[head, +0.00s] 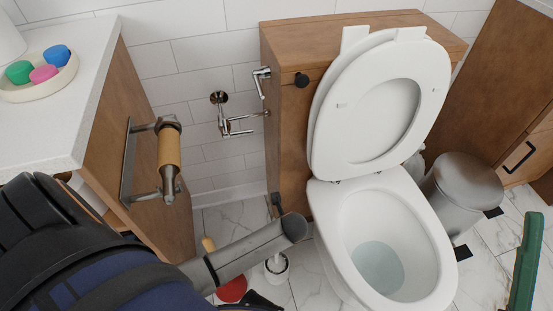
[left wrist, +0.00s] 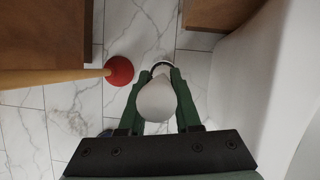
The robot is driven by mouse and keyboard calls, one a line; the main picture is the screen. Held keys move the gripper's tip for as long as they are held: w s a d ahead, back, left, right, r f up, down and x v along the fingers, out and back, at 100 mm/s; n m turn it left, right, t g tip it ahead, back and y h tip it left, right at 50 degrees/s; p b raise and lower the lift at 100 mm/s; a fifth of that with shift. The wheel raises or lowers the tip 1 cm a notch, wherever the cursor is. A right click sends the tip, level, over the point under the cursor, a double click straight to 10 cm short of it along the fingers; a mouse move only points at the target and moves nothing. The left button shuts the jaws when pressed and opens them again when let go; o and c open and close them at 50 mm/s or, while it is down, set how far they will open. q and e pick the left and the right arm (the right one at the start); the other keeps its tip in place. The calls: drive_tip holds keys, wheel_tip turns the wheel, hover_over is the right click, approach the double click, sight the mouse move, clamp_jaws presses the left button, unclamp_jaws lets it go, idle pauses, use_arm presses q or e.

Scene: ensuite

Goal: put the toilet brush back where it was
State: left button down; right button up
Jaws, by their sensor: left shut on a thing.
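My left gripper (left wrist: 160,76) points down at the floor in the left wrist view, its green fingers shut on the toilet brush. The pale grey, rounded handle end of the toilet brush (left wrist: 161,102) sits between the fingers, close to the camera. A round white brush holder (left wrist: 162,64) with a dark inside lies just beyond the fingertips. The handle hides part of it, and I cannot tell whether the bristles are inside. In the head view the white holder (head: 276,273) stands on the floor left of the toilet, and my left arm hides the gripper. A green part of my right gripper (head: 527,262) shows at the right edge.
A red plunger (left wrist: 118,71) stands just left of the holder. The white toilet (head: 375,262), lid up, is close on the right. A wooden vanity (head: 150,190) with a paper holder (head: 130,165) borders the left. A grey bin (head: 462,185) stands beyond the toilet.

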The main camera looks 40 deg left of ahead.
use_arm(q)
wheel_tip(320, 180, down, 5)
drive_tip(key=b, duration=0.2)
drive_tip(key=shift+b, duration=0.4)
drive_tip(key=shift+r, duration=0.1)
drive_tip(key=c, duration=0.6)
unclamp_jaws()
